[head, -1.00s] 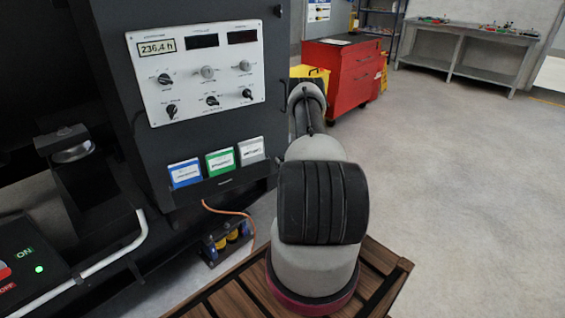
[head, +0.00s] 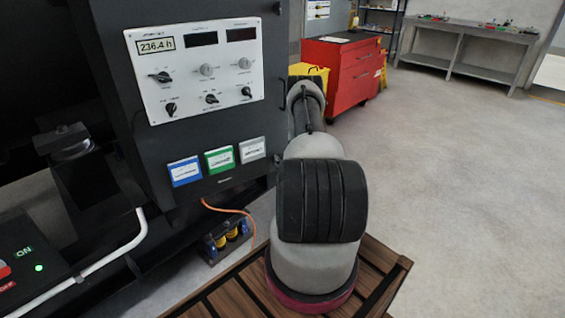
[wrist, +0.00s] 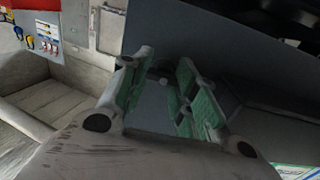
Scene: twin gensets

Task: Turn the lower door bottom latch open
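The dark cabinet door (head: 200,138) stands left of my arm in the head view, with a light control panel (head: 195,70) on it. Small black fittings sit along its right edge, one (head: 283,93) beside my arm. I cannot make out the bottom latch for certain; my arm covers the door's lower right edge. My gripper is hidden behind my arm in the head view. In the wrist view my gripper (wrist: 162,68) has its two green-padded fingers apart, close to a dark grey panel (wrist: 220,40). A small dark shape between the fingertips is too unclear to name.
An orange cable (head: 235,212) hangs below, near a battery-like box (head: 228,240). A red tool cabinet (head: 342,72) and grey workbench (head: 470,45) stand behind. The floor at right is clear.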

